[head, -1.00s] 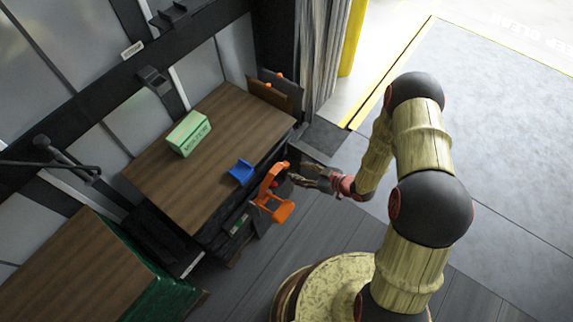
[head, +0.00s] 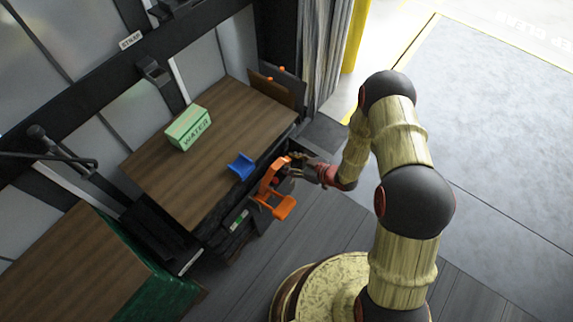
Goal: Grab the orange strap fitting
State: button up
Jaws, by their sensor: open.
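The orange strap fitting (head: 276,191) is at the front side of the wooden-topped bench, at its right end. It has a tall upper part and a flat tab sticking out at the bottom. My gripper (head: 290,170) is open at the upper part of the fitting, coming in from the right. The fingertips overlap the fitting in this view, and I cannot tell whether they touch it or are around it.
A green box marked WATER (head: 188,128) and a blue bracket (head: 240,164) lie on the bench top (head: 165,182). A brown panel with orange knobs (head: 277,88) stands at the bench's back right. The grey floor (head: 500,130) at right is clear.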

jog(key=shift+c, duration=1.2)
grip_shut()
jog(key=shift+r, duration=0.1)
